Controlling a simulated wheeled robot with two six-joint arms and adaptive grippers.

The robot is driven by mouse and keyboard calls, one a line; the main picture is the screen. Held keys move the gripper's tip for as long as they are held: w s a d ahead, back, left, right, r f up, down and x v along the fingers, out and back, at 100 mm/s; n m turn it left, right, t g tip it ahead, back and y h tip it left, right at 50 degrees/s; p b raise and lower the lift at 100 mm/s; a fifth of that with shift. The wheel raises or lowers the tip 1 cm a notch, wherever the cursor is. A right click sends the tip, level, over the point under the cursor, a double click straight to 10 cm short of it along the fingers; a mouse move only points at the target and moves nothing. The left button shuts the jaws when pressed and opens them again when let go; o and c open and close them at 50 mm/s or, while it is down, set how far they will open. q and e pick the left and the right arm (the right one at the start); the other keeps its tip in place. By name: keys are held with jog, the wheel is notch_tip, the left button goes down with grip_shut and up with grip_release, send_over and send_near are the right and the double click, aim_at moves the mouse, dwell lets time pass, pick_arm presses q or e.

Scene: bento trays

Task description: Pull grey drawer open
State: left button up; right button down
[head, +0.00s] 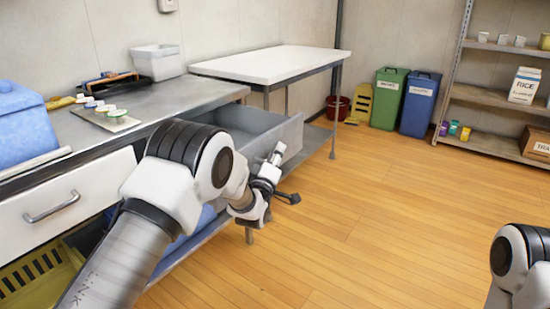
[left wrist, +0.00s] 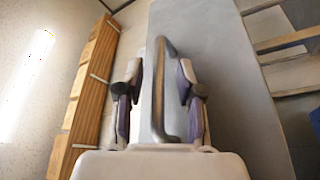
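The grey drawer (head: 288,134) stands pulled out from under the metal counter in the head view, its inside showing partly behind my left arm. My left gripper (head: 278,178) is at the outer side of the drawer front. In the left wrist view, the fingers of my left gripper (left wrist: 160,85) stand apart on either side of the curved drawer handle (left wrist: 166,95), with gaps showing beside it. The drawer front (left wrist: 225,70) fills the middle of that view. My right gripper is out of view; only part of my right arm shows.
A white drawer (head: 70,198) with a metal handle is shut at the left of the counter (head: 180,98). A white-topped table (head: 270,62) stands behind the grey drawer. The wooden floor (head: 370,230) in front is clear. Bins and a shelf stand far off.

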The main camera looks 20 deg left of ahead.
pick_arm(q)
jog(key=v, duration=1.2)
jog(key=shift+f, duration=0.1)
